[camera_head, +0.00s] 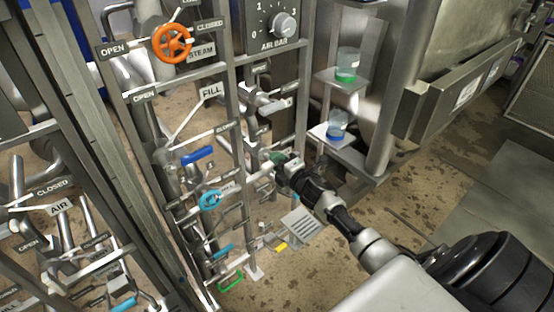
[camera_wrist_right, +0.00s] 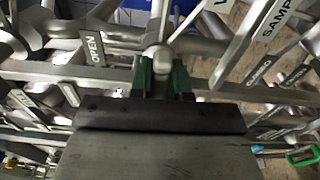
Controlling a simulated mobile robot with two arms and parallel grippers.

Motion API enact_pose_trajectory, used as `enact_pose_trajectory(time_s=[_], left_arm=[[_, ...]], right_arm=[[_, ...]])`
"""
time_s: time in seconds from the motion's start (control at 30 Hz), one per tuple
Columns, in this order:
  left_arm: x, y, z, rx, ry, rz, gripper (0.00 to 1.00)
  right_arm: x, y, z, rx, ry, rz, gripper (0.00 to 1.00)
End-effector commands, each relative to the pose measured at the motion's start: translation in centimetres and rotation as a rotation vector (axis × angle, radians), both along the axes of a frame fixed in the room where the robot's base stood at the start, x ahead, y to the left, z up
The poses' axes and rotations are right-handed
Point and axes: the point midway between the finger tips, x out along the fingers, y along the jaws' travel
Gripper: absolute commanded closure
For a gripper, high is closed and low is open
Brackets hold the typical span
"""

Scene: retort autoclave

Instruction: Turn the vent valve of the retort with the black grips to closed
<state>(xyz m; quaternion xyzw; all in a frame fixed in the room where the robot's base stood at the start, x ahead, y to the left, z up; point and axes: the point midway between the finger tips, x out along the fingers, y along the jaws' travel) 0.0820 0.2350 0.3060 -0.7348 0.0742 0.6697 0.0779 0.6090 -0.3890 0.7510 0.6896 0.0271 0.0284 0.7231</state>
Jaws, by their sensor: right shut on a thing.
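My right gripper (camera_head: 277,159) reaches in from the lower right to the pipe frame. In the right wrist view its green fingertips (camera_wrist_right: 164,78) are shut on the rounded end of a bare metal valve handle (camera_wrist_right: 162,58). The rest of this handle is mostly hidden behind the gripper. An OPEN plate (camera_wrist_right: 95,48) stands left of the fingers, and a CLOSED plate (camera_wrist_right: 262,68) shows to the right. I cannot read a vent label, and no black grips can be made out. My left gripper is not in view.
An orange STEAM handwheel (camera_head: 172,42), a FILL plate (camera_head: 211,91), a blue lever (camera_head: 197,155) and a light-blue handwheel (camera_head: 210,200) crowd the frame. Beakers with green (camera_head: 347,66) and blue (camera_head: 337,125) liquid stand on small shelves beyond my gripper. Open floor lies at right.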

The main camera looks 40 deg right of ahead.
Motion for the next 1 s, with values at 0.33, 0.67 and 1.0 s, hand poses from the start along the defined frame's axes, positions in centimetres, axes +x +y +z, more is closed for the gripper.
enact_pose_trajectory(time_s=[0.33, 0.67, 1.0], left_arm=[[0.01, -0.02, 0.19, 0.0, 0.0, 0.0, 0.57], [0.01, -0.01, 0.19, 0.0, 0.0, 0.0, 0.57], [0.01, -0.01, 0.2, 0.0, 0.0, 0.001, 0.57]], right_arm=[[-0.03, -0.04, -0.16, 0.064, 0.007, -0.001, 1.0], [-0.03, -0.03, -0.18, 0.067, 0.007, -0.001, 1.0], [-0.01, -0.01, -0.13, 0.064, 0.006, -0.001, 0.57]])
